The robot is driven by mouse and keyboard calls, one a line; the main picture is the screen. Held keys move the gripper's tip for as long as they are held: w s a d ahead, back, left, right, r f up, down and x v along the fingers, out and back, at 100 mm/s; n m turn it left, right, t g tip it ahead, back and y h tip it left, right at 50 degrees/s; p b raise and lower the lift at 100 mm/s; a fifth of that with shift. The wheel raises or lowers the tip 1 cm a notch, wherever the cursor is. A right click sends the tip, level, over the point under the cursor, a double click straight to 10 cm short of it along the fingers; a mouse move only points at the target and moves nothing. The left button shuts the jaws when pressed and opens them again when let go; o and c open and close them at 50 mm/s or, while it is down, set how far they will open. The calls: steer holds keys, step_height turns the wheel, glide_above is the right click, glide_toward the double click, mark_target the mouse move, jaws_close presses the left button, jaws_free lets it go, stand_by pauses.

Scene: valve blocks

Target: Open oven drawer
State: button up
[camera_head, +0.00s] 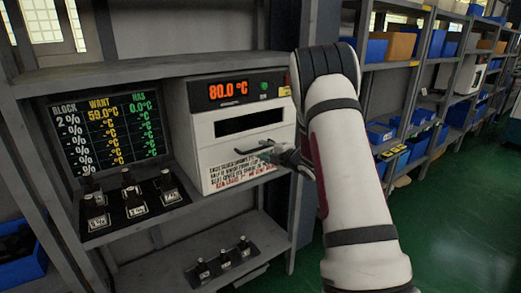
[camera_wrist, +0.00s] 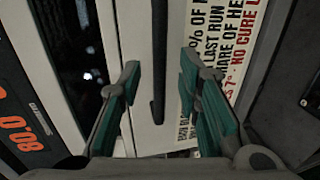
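The white oven (camera_head: 205,130) stands on the shelf, its orange display reading 80.0 °C. Its front has a dark window (camera_head: 248,122) and, below that, a dark bar handle (camera_head: 254,149). The front looks flush with the body. My gripper (camera_head: 278,152) is at the right end of the handle in the head view, partly hidden by my arm. In the wrist view my gripper (camera_wrist: 160,66) is open, with green pads, and the black handle (camera_wrist: 158,70) runs between its two fingers, with gaps on both sides. I cannot tell how deep the handle sits between them.
Left of the oven is a screen (camera_head: 105,130) with block readings. Several valve blocks stand on a black plate (camera_head: 155,205) before it; more are on a lower plate (camera_head: 225,265). A grey shelf post (camera_head: 300,215) is close right of the oven. Green floor (camera_head: 460,210) lies open at right.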

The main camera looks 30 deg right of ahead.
mark_target(261, 148)
steer(key=shift+x, duration=1.65)
jaws_close()
